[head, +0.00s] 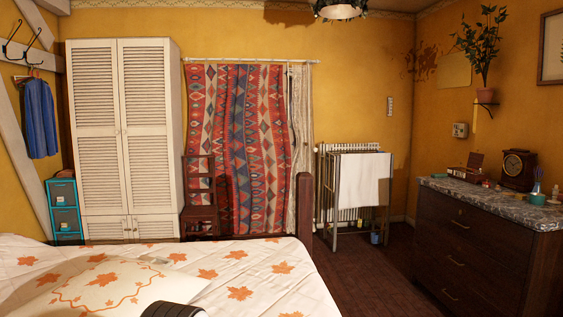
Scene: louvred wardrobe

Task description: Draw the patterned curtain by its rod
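The patterned curtain (237,145) hangs against the far wall, in red, blue and cream diamond bands. Its rod (300,61) is a thin pale bar running along the curtain's top and past its right edge. A narrow cream lace-like curtain (300,140) hangs at the right end of the same rod. The patterned curtain covers most of the width under the rod, and what is behind it is hidden. Its lower left part is hidden by a dark wooden chair.
A bed (230,275) with a leaf-print cover fills the near left. The dark chair (199,185) stands before the curtain, beside the white louvred wardrobe (123,130). A drying rack (358,180) and a dark dresser (470,240) stand right. Wooden floor (365,275) is open between bed and dresser.

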